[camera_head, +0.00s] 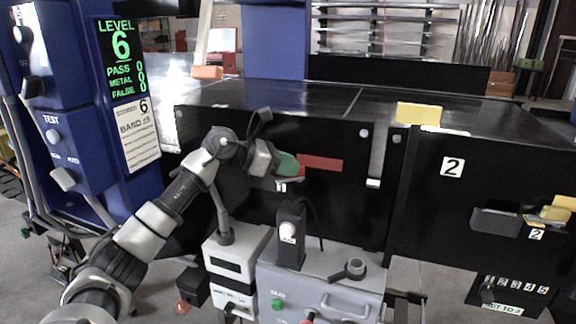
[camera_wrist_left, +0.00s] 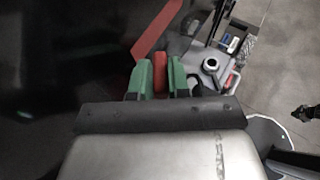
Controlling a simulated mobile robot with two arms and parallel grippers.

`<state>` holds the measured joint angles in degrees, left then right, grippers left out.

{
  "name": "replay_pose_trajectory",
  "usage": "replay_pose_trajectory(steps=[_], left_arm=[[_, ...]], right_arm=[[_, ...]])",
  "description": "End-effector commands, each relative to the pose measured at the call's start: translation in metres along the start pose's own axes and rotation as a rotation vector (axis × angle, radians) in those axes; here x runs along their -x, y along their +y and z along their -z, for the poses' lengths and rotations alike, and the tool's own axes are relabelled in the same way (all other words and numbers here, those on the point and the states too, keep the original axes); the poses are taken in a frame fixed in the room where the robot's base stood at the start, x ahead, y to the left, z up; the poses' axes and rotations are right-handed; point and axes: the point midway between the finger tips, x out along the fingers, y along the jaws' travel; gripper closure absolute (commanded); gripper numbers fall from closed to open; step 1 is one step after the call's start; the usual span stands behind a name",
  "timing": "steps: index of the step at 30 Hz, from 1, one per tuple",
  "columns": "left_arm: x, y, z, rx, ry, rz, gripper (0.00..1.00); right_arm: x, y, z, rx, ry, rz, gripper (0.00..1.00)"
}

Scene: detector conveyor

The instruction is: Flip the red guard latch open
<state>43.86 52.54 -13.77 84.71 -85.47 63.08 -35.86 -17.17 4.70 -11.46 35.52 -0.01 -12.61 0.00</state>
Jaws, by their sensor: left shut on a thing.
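The red guard latch (camera_head: 322,163) is a flat red bar lying almost level on the black guard panel (camera_head: 345,195), extending to the right of my left gripper. My left gripper (camera_head: 292,165) has green fingers and is at the bar's left end. In the left wrist view, the green fingers (camera_wrist_left: 159,72) are shut on a red piece of the latch, and the red bar (camera_wrist_left: 157,30) slants up and right beyond them. The fingers partly hide the held end. My right gripper is not in view.
A grey control box (camera_head: 325,290) with a handle and a black post (camera_head: 290,235) stands below the panel. A blue detector cabinet (camera_head: 75,110) is at left. A second black panel marked 2 (camera_head: 480,200) is at right, with a yellow block (camera_head: 418,112) above its left end.

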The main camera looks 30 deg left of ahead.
Motion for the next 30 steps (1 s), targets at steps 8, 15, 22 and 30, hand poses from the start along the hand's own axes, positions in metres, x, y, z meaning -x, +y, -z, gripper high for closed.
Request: replay_pose_trajectory(steps=[8, 15, 22, 30], left_arm=[[0.0, -0.007, 0.0, 0.071, 0.0, -0.193, 1.0], [-0.004, -0.014, 0.0, 0.157, -0.005, -0.401, 1.0], [-0.008, -0.019, 0.001, 0.241, -0.008, -0.593, 1.0], [-0.01, -0.022, -0.002, 0.319, -0.006, -0.772, 1.0]], right_arm=[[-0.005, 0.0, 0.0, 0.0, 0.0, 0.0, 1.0], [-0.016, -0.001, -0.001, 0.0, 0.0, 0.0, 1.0], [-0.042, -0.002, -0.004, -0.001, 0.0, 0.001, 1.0], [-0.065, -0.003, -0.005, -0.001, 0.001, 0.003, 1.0]])
